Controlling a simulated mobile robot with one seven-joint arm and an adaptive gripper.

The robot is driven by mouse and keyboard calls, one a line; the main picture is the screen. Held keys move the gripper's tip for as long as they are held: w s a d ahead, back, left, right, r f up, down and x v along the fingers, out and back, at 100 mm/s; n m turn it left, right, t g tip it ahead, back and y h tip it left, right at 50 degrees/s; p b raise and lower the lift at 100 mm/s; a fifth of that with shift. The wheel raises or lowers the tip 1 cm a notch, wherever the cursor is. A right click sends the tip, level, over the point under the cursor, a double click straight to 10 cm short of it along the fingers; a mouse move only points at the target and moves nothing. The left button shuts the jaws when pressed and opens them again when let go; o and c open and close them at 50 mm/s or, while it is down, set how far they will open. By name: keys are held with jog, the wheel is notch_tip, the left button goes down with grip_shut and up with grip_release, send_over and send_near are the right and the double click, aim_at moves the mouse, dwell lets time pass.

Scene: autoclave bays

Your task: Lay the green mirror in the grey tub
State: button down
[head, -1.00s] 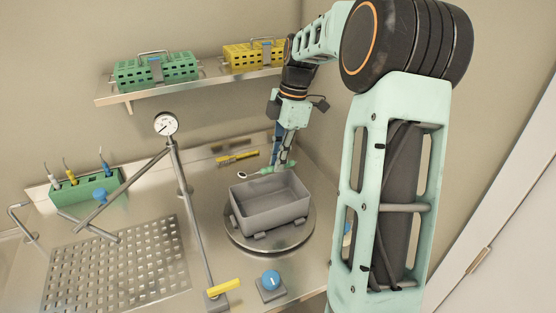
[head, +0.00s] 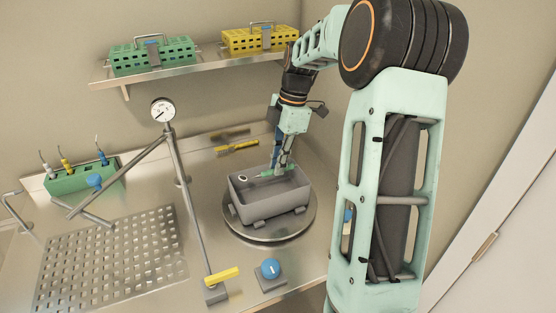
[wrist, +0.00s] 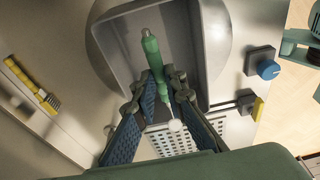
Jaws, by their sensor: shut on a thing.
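The green mirror (head: 268,173) has a green handle and a small round pale head. My gripper (head: 279,169) is shut on its handle, and the handle also shows between the fingers in the wrist view (wrist: 152,55). The grey tub (head: 271,215) is an open rectangular box on a round metal turntable (head: 235,231). In the head view the mirror appears over the tub's opening near its back wall, with its head toward the left end. I cannot tell whether it touches the tub. The tub also shows in the wrist view (wrist: 108,42), beneath the handle.
A yellow brush (head: 236,146) lies behind the tub. A blue knob (head: 270,269) and a yellow-handled block (head: 222,275) stand in front. A gauge stand (head: 180,165) rises to the left, beside a perforated plate (head: 115,258). A green tool rack (head: 80,178) stands at far left.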

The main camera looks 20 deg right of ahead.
jog(key=shift+d+b+x, duration=0.3)
jog(key=shift+b+x, duration=0.45)
jog(key=shift+x, duration=0.6)
jog(key=shift+d+b+x, duration=0.25)
jog(key=shift+b+x, duration=0.55)
jog(key=shift+x, duration=0.5)
jog(key=shift+d+b+x, duration=0.3)
jog(key=shift+b+x, duration=0.45)
jog(key=shift+x, duration=0.6)
jog(key=shift+f, duration=0.25)
jog(key=c, duration=1.9)
grip_release()
jog(key=shift+a+r+p+v, duration=0.1)
jog(key=shift+a+p+v, duration=0.3)
jog(key=shift+p+v, duration=1.2)
jog(key=shift+a+r+p+v, duration=0.1)
jog(key=shift+a+p+v, duration=0.25)
jog(key=shift+p+v, duration=1.3)
jog(key=shift+a+r+p+v, duration=0.1)
jog(key=shift+a+p+v, duration=0.3)
jog(key=shift+p+v, duration=1.2)
jog(key=shift+d+r+b, duration=0.1)
jog(key=shift+r+b, duration=0.4)
jog(key=shift+b, duration=0.1)
